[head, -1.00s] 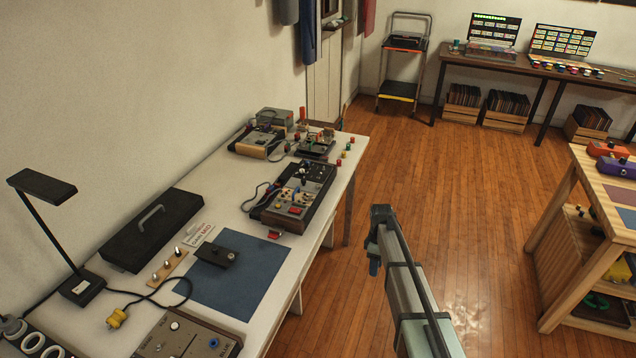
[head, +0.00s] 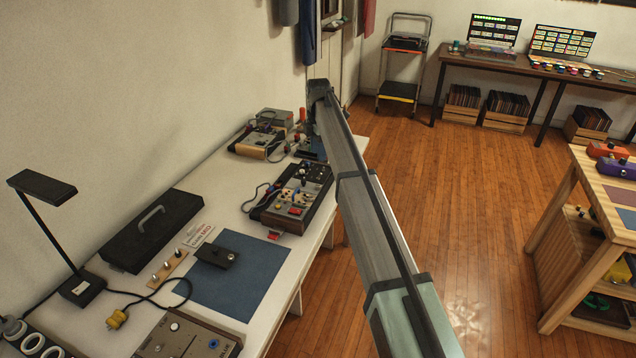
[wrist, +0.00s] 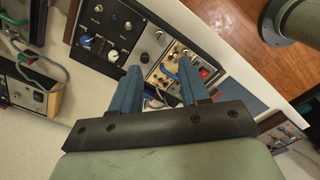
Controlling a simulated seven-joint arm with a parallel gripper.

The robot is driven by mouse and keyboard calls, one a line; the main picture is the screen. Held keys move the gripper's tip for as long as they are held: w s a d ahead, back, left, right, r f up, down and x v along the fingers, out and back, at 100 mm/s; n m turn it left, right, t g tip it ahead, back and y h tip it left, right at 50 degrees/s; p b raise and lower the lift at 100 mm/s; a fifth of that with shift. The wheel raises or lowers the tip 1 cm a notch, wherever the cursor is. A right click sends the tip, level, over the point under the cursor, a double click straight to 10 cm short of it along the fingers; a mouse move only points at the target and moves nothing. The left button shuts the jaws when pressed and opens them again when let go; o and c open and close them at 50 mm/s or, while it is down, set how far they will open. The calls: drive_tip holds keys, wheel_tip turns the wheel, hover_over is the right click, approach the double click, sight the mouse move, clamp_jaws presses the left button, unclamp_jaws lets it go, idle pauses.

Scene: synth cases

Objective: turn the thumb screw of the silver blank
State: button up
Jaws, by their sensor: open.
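The synth case (head: 268,213) stands on the white table. In the wrist view it holds a plain silver blank (wrist: 150,45) between a black module and a beige one. A small dark round screw head (wrist: 145,58) shows near its lower end, and another (wrist: 158,35) near its upper end; I cannot tell which is the thumb screw. My gripper (wrist: 158,84) is open, its two blue fingers apart with nothing seen held between them. The fingers appear near the blank's lower end in the picture; contact cannot be told. In the head view my arm partly hides the table behind the case.
The black module (wrist: 100,30) has blue and white knobs. The beige module (wrist: 182,62) has a blue cable and yellow knobs. Another wired case (head: 255,143) stands farther back. A blue mat (head: 240,275) with a dark plate (head: 217,256) lies in front.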

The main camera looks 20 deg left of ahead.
sight(318, 185)
wheel_tip(318, 185, down, 14)
drive_tip(key=shift+r, duration=0.2)
idle(0.4)
clamp_jaws()
idle(0.4)
